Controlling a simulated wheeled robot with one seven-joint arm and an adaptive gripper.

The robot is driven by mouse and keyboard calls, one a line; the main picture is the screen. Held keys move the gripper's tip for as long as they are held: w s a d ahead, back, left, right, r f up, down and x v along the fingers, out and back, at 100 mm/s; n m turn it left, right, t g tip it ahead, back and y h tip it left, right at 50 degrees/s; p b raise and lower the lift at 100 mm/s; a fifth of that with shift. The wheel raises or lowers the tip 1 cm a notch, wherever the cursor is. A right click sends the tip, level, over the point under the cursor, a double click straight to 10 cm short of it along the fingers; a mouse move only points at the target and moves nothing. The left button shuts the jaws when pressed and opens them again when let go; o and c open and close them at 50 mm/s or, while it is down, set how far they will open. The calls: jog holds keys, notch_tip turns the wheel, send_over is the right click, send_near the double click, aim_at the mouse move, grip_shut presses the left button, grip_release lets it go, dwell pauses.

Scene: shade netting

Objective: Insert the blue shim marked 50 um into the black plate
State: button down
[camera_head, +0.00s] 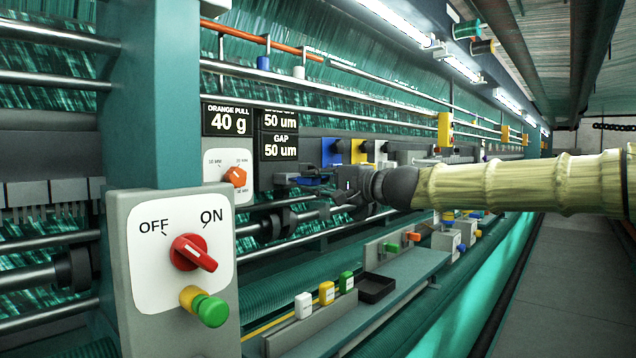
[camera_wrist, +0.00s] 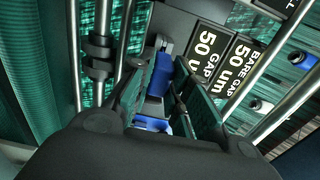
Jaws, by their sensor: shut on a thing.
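My gripper (camera_head: 326,190) reaches in from the right at the machine front, below the black gap signs. The shim's marking is not readable. A dark plate-like part (camera_head: 285,181) lies just left of the fingertips and may be the black plate. The fingers partly hide this spot, and I cannot tell whether the shim is in a slot or only beside it.
Signs read "GAP 50 um" (camera_head: 280,147) and "40 g" (camera_head: 229,121). An orange knob (camera_head: 236,177) and a red switch (camera_head: 194,252) are at left. White, yellow and green pieces (camera_head: 346,282) and a black tray (camera_head: 377,288) are on the shelf below. Rollers run close by.

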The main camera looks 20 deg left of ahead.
jog(key=shift+x, duration=1.2)
dwell(0.3)
jog(key=c, duration=1.3)
grip_release()
jog(key=shift+o, duration=0.2)
jog(key=shift+d, duration=0.1)
jog(key=v, duration=1.1)
jog(key=shift+s+d, duration=0.2)
jog(key=shift+d, duration=0.15)
